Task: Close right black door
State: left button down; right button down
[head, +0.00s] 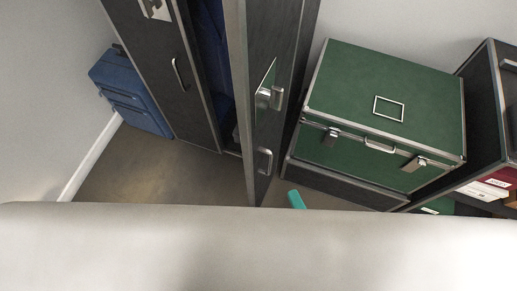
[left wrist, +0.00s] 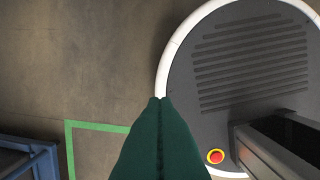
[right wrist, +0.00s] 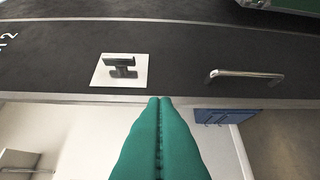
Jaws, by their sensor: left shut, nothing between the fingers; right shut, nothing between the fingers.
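The right black door (head: 285,65) of the wardrobe stands swung open in the head view, with a latch and a bar handle (head: 265,160) on it. Between it and the left black door (head: 152,48) is a dark opening with blue cloth inside. My right gripper (head: 297,199) shows only as a teal tip, low and to the right of the open door. In the right wrist view its shut fingers (right wrist: 160,99) point at a black door panel's metal edge, below a latch plate (right wrist: 120,70); contact cannot be told. My left gripper (left wrist: 160,99) is shut and empty above the floor.
A green trunk (head: 385,90) stands right of the open door, beside a black case or shelf. A blue suitcase (head: 132,90) stands at the left wall. Bare floor (head: 150,170) lies before the left door. Green floor tape (left wrist: 95,126) shows in the left wrist view.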

jog(key=r, duration=0.2)
jog(key=p, duration=0.3)
send_near(253, 133)
jog(key=w+d, duration=0.1)
jog(key=w, duration=0.3)
jog(key=shift+w+a+f+p, duration=0.1)
jog(key=shift+w+a+p, duration=0.15)
jog(key=shift+a, duration=0.3)
jog(key=shift+w+a+f+p, duration=0.1)
jog(key=shift+w+a+p, duration=0.15)
jog(key=shift+a, duration=0.3)
jog(key=shift+w+a+f+p, duration=0.15)
jog(key=shift+a+p, duration=0.1)
jog(key=shift+a, duration=0.3)
jog(key=shift+m+t, duration=0.3)
